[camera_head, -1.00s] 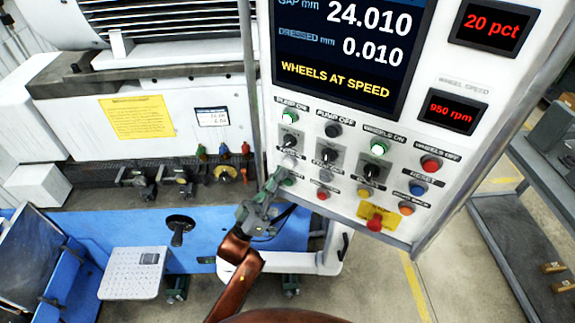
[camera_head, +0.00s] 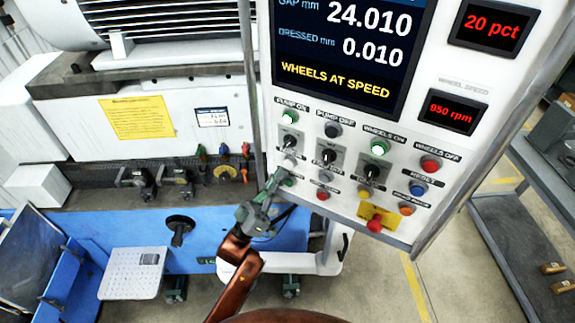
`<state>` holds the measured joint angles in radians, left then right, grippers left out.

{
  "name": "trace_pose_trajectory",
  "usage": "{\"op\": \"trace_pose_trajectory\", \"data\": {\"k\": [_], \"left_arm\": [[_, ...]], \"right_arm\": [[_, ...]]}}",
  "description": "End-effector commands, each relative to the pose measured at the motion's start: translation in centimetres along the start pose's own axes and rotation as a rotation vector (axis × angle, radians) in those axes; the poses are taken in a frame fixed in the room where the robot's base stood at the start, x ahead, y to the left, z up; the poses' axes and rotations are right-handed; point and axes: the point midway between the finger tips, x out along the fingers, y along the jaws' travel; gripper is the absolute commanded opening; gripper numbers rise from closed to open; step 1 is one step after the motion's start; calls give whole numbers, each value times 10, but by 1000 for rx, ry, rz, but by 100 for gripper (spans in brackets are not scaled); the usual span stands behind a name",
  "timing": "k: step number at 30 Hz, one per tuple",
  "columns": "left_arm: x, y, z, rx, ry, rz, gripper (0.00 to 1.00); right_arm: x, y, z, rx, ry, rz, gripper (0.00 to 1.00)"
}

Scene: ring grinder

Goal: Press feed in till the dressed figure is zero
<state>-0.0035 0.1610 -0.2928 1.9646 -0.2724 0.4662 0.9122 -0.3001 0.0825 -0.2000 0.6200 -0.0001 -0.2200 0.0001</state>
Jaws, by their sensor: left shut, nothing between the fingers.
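The control panel (camera_head: 448,152) carries a screen (camera_head: 345,45) reading gap 24.010 mm, dressed 0.010 mm and "WHEELS AT SPEED". My left gripper (camera_head: 279,172) is shut and empty, its tips at the panel's lower left. They are close beside a pale grey button (camera_head: 289,162) and partly overlap a green button (camera_head: 288,181). The small labels there are too blurred to tell which is feed in, and I cannot tell whether the tips touch a button. My right gripper is not in view.
Other panel controls are close by: black selector knobs (camera_head: 330,156), a red button (camera_head: 323,195), a yellow button (camera_head: 364,192) and a red emergency stop (camera_head: 375,223). A grey cart (camera_head: 515,215) stands at right.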

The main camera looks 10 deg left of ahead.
Motion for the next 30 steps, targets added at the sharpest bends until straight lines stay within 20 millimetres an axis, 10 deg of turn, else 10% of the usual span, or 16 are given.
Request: {"op": "trace_pose_trajectory", "data": {"k": [30], "left_arm": [[6, -5, 4, 0, 0, 0, 0]], "right_arm": [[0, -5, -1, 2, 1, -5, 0]]}}
